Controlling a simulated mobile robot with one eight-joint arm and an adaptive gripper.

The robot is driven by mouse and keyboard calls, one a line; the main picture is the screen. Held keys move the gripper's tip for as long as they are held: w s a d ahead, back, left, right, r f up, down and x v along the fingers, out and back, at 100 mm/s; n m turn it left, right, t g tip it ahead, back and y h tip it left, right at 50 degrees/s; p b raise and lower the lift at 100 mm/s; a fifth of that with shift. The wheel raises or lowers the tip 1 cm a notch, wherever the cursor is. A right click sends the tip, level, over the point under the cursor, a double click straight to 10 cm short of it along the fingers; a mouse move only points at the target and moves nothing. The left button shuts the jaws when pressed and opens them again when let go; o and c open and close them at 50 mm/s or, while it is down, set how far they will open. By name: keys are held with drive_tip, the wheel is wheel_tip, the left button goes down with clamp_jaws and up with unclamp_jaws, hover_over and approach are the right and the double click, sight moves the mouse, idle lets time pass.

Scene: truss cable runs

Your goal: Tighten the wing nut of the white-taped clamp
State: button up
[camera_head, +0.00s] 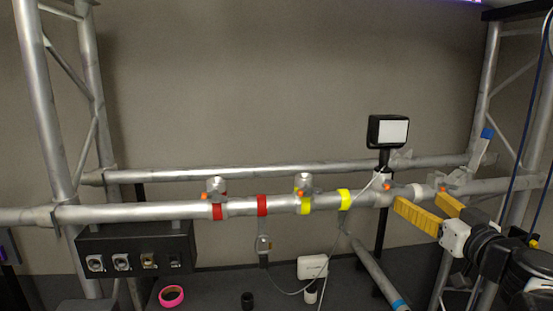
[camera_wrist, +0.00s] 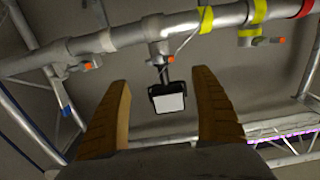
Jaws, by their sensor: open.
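A white tape band (camera_head: 419,191) wraps the front pipe on the right; it also shows in the wrist view (camera_wrist: 106,40). One clamp with an orange wing nut (camera_head: 388,187) sits left of the band, another (camera_head: 443,189) right of it. Which of these two carries white tape is not clear. In the wrist view the first clamp (camera_wrist: 156,50) is above centre, between and beyond my fingers, and the other (camera_wrist: 62,62) is at left. My gripper (camera_head: 418,200) is open, its yellow fingers pointing toward the pipe, apparently empty. In the wrist view its gap (camera_wrist: 162,85) holds no clamp.
A lamp (camera_head: 387,131) on a black post stands behind the pipe. Yellow-taped (camera_head: 305,195) and red-taped (camera_head: 217,199) clamps sit farther left. A thin white cable (camera_head: 345,222) hangs near the first clamp. A black connector box (camera_head: 135,248) hangs at left; a pink tape roll (camera_head: 171,296) lies below.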

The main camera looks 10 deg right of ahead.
sight(397, 185)
drive_tip(key=w, duration=0.3)
drive_tip(key=w+p, duration=0.1)
drive_tip(key=w, duration=0.3)
drive_tip(key=w+p, duration=0.1)
drive_tip(key=w, duration=0.3)
drive_tip(key=shift+a, duration=0.25)
drive_tip(key=shift+s, duration=0.1)
drive_tip(key=c, duration=1.2)
